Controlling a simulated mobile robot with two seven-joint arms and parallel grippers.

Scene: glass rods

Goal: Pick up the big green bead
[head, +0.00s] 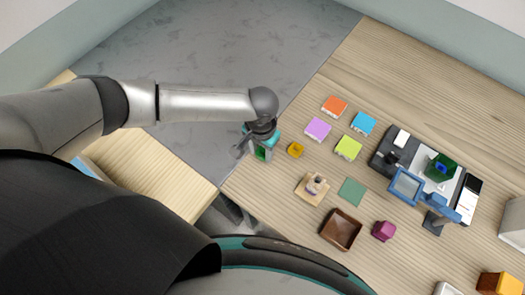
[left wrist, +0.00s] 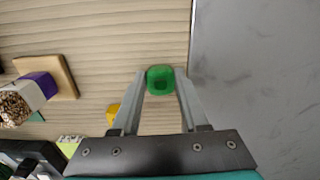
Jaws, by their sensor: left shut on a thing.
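In the head view the left gripper (head: 259,154) is over the table's left edge, with a bit of the green bead showing between the fingers. Whether the bead touches the table is hard to tell. My right gripper is not in view.
A yellow bead (head: 295,149) lies just right of the gripper. A wooden stand (head: 313,189), a brown open box (head: 341,230) and a magenta bead (head: 384,231) are nearer. Colored note pads (head: 318,129) and a dark desk tray (head: 384,157) lie to the right. Grey floor lies left.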

